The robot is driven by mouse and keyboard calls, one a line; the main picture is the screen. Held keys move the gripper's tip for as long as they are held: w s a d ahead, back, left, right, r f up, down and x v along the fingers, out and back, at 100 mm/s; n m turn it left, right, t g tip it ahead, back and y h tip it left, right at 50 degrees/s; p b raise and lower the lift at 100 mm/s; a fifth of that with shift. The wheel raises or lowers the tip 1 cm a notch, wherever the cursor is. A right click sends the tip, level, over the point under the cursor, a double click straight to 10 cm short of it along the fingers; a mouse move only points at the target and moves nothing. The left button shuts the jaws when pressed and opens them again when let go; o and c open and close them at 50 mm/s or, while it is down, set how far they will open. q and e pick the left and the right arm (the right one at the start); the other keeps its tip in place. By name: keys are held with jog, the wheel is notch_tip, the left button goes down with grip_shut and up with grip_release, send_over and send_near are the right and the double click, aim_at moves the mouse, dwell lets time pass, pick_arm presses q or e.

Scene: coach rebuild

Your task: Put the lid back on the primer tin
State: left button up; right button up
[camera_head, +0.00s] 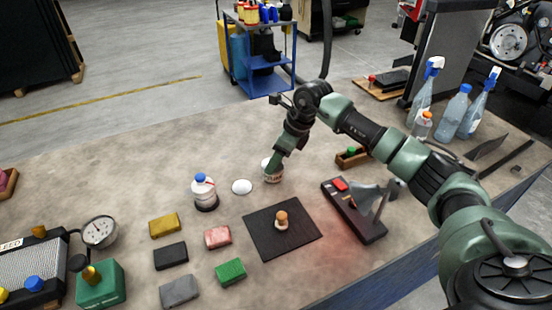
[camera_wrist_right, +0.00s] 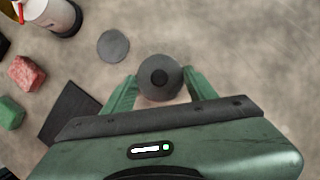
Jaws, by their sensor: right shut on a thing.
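The primer tin (camera_head: 272,176), a small pale tin with a printed label, stands upright on the bench near the middle of the head view. My right gripper (camera_head: 275,160) reaches down over its top. In the right wrist view, a round grey lid (camera_wrist_right: 160,77) with a dark centre sits between the two green fingers of my right gripper (camera_wrist_right: 161,84), which is shut on it. The lid is over the tin. I cannot tell whether it is seated on the rim or just above it. My left gripper is not in view.
A flat pale disc (camera_head: 241,187) lies left of the tin, then a white bottle with a blue cap (camera_head: 203,190). A dark mat (camera_head: 262,240) with a small knobbed item and several coloured blocks lie in front. A wooden tray (camera_head: 352,158) stands to the right.

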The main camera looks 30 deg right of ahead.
jog(key=o, duration=1.4)
jog(key=o, duration=0.4)
jog(key=shift+r, duration=0.15)
jog(key=shift+r+p, duration=2.05)
jog(key=shift+r, duration=1.35)
